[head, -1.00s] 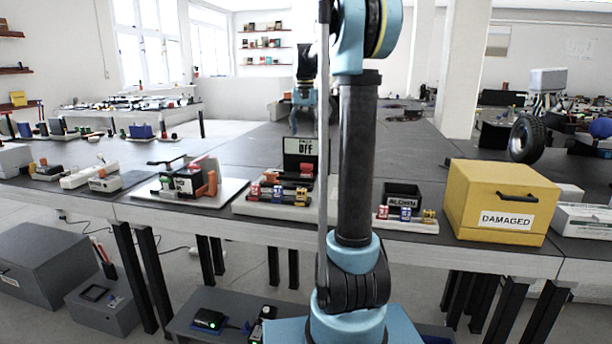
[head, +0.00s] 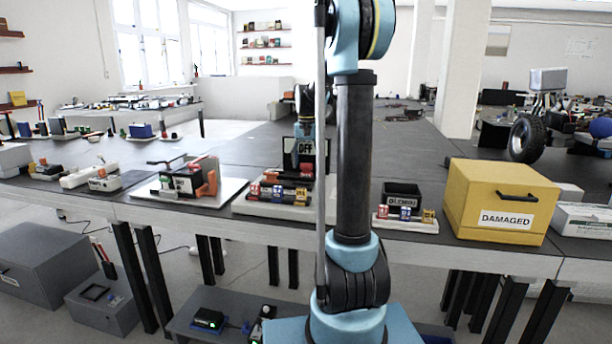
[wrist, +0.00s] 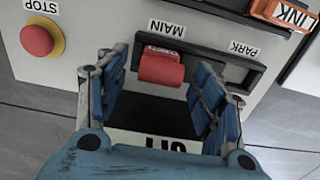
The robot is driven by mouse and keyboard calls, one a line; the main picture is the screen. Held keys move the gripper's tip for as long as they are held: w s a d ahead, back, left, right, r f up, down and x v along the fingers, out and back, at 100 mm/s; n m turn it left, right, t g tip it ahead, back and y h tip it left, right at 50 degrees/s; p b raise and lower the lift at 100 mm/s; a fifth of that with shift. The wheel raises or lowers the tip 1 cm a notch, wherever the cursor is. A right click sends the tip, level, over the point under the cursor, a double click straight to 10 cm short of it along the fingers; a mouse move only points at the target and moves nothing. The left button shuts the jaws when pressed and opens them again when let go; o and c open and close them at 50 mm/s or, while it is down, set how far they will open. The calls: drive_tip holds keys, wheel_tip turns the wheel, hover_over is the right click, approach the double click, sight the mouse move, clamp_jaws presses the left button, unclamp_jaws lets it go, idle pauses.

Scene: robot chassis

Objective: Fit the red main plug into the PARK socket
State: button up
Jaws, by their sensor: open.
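In the wrist view the red main plug (wrist: 161,68) sits at the dark opening under the MAIN label. My gripper (wrist: 160,82) is open, with one blue finger on each side of the plug. A gap shows on both sides, so the fingers are apart from it.
A red STOP button (wrist: 42,40) on a yellow base is at the upper left of the wrist view. An orange LINK piece (wrist: 285,12) is at the upper right. On the bench, a yellow DAMAGED box (head: 500,200) stands right of my arm.

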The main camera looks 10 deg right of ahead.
drive_tip(key=shift+f, duration=1)
drive_tip(key=c, duration=1.2)
drive_tip(key=shift+o, duration=0.2)
